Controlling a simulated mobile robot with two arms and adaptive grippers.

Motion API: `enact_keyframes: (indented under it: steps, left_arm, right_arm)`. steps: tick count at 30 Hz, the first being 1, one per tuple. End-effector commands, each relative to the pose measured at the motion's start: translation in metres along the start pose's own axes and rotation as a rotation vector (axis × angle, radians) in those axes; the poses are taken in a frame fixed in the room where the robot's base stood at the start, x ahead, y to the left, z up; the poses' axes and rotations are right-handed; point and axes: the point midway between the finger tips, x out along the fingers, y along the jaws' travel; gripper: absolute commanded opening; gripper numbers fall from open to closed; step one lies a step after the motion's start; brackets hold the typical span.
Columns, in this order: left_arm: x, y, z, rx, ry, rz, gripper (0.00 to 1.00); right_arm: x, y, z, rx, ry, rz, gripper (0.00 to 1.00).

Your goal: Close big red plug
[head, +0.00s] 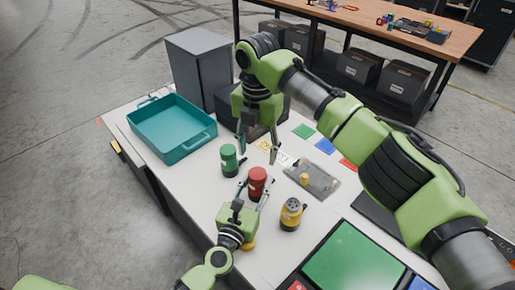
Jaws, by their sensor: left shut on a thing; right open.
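The big red plug (257,182) stands on the white table, near the middle of the head view. My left gripper (254,190) reaches it from the front, with its fingers around the plug's body. The plug's lower part is partly hidden by the fingers. My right gripper (258,143) hangs above and behind the red plug, open and empty, with its fingers pointing down. Whether the red plug's lid is closed cannot be made out.
A green plug (229,160) stands left of the red one and a yellow plug (291,213) to the right. A grey plate (312,180) lies behind the yellow plug. A teal tray (172,128) and grey box (199,68) occupy the far left.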

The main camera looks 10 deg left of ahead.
Motion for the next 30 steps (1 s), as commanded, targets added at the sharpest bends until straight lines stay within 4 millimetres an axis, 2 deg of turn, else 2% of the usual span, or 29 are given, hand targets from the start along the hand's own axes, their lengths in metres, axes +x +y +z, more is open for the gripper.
enact_keyframes:
  steps: [15,20,28,29,30]
  left_arm:
    - [0.000,0.000,0.001,0.000,-0.001,0.000,0.00]
    - [0.000,0.000,0.001,0.000,-0.001,0.000,0.00]
    - [0.000,0.000,0.001,0.000,-0.001,0.000,0.00]
    - [0.000,0.000,0.001,0.000,-0.001,0.000,0.00]
    - [0.000,0.000,0.001,0.000,-0.001,0.000,0.00]
  right_arm:
    - [0.068,0.000,-0.001,0.002,0.002,-0.001,0.50]
    - [0.078,0.000,0.000,0.001,0.000,0.000,0.50]
    - [0.079,0.000,0.000,0.001,0.000,0.000,0.50]
    - [0.079,0.000,0.000,0.001,0.000,0.000,0.47]
    - [0.079,0.000,0.000,0.001,0.000,0.000,0.37]
